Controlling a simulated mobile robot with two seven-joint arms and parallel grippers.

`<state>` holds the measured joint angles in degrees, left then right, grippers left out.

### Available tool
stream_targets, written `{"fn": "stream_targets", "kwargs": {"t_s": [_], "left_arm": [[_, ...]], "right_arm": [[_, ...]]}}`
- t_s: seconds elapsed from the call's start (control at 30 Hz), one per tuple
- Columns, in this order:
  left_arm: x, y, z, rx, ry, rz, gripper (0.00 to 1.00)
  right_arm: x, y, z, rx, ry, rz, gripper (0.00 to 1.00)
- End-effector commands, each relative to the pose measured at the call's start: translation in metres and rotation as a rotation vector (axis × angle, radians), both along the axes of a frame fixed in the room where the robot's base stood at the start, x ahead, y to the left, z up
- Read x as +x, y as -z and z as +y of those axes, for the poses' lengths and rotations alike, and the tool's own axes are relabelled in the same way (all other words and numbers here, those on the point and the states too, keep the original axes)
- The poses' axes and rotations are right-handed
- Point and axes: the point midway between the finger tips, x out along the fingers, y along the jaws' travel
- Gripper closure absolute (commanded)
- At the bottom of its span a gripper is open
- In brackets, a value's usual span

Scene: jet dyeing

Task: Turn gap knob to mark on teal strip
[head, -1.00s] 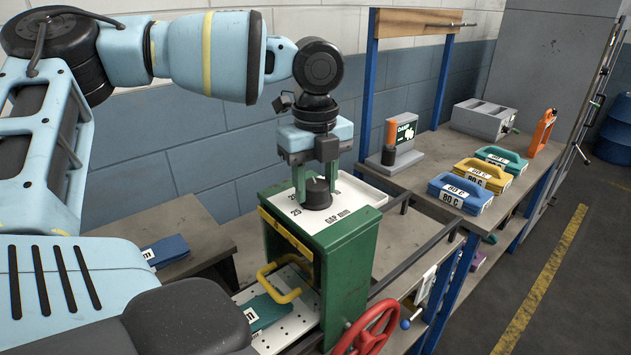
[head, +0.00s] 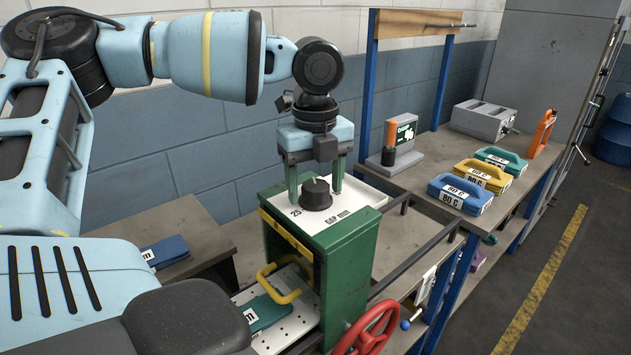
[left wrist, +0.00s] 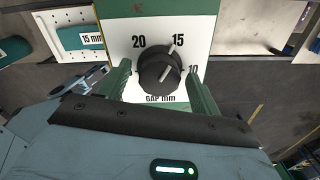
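The black gap knob (head: 316,195) stands on the white dial plate of the green machine. In the left wrist view the knob (left wrist: 159,73) has a white pointer line aimed up and slightly right, toward the "15" mark. The dial also shows 20, 10 and "GAP mm". The teal strip (head: 266,309) lies on a perforated plate at the machine's opening; in the left wrist view the teal strip (left wrist: 70,35) has a white "15 mm" tag. My left gripper (head: 316,190) is open, its green fingers on either side of the knob with gaps between. My right gripper is not in view.
The green machine (head: 346,262) has a yellow handle (head: 277,284) and a red handwheel (head: 367,330). A blue strip (head: 166,250) lies on the bench at left. Blue, yellow and teal "80 C" blocks (head: 460,193) stand on the right bench. Dark rails run beside the machine.

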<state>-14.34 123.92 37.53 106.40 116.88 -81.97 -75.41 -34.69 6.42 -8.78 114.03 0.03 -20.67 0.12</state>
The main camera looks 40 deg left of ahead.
Motion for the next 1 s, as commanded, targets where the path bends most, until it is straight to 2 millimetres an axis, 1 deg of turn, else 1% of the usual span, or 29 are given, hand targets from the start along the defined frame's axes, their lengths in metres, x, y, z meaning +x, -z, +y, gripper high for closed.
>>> {"fn": "stream_targets", "kwargs": {"t_s": [0.17, 0.27, 0.37, 0.6, 0.7, 0.83, 1.0], "left_arm": [[0.000, 0.000, 0.000, 0.001, 0.000, 0.002, 0.36], [0.000, -0.007, 0.000, 0.002, 0.000, 0.000, 0.36], [0.001, -0.020, 0.000, 0.002, 0.000, -0.002, 0.36], [0.000, -0.058, 0.000, 0.001, 0.000, -0.001, 0.36], [0.000, -0.069, 0.000, 0.002, -0.001, -0.001, 0.36], [0.000, -0.077, 0.000, 0.000, -0.001, 0.000, 0.36], [0.000, -0.078, 0.000, 0.000, 0.000, 0.001, 0.36]], "right_arm": [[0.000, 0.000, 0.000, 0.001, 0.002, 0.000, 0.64], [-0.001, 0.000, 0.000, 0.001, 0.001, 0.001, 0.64], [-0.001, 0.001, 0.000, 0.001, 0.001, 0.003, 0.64], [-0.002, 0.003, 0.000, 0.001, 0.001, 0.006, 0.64], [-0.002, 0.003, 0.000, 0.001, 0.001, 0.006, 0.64], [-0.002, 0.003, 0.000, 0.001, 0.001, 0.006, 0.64], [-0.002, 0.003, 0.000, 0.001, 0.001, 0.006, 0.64]]}}
